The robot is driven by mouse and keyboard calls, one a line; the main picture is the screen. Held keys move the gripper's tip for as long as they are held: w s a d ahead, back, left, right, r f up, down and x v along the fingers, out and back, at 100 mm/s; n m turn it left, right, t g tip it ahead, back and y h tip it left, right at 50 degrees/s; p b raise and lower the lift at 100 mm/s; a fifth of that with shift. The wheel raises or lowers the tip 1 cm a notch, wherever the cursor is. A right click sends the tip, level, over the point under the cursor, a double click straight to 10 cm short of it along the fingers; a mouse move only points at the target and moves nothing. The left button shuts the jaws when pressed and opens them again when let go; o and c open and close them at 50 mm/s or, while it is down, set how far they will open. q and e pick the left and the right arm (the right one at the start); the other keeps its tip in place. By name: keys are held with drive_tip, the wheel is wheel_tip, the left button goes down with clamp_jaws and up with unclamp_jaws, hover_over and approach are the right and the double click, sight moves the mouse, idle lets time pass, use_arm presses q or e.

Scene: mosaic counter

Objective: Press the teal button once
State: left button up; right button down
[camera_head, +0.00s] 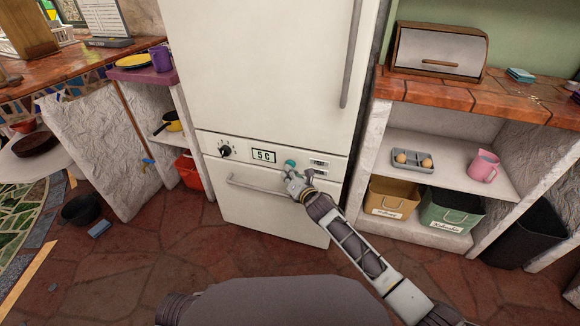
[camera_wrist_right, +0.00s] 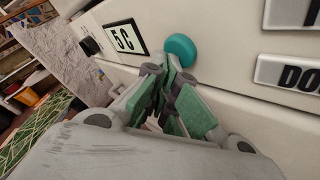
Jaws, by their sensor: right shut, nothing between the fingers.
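The teal button (camera_wrist_right: 179,50) is a round knob on the fridge's white control panel, just right of the "5 C" display (camera_wrist_right: 125,39). In the head view the teal button (camera_head: 290,163) shows just above my right gripper (camera_head: 294,178). In the right wrist view my right gripper (camera_wrist_right: 165,70) is shut and empty. Its fingertips are just below and left of the button. I cannot tell whether they touch it. My left gripper is not in view.
The white fridge (camera_head: 265,60) stands in the middle, with a black dial (camera_head: 225,149) on its panel and a drawer handle (camera_head: 255,187) below. A shelf with bins (camera_head: 450,212) stands at the right. A counter and a red bucket (camera_head: 188,170) are at the left.

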drive_tip(key=shift+w+d, duration=0.1)
drive_tip(key=shift+w, duration=0.05)
idle(0.4)
idle(0.4)
drive_tip(key=shift+s+a+p, duration=0.35)
drive_tip(key=shift+s+p, duration=0.15)
drive_tip(key=shift+s, duration=0.35)
drive_tip(key=shift+s+a+p, duration=0.25)
drive_tip(key=shift+s+a, duration=0.05)
drive_tip(key=shift+s, duration=0.5)
drive_tip(key=shift+s+a+p, duration=0.25)
drive_tip(key=shift+s+p, duration=0.05)
drive_tip(key=shift+s, duration=0.45)
drive_tip(key=shift+s+a+p, duration=0.25)
drive_tip(key=shift+s+a, duration=0.05)
drive_tip(key=shift+s, duration=0.5)
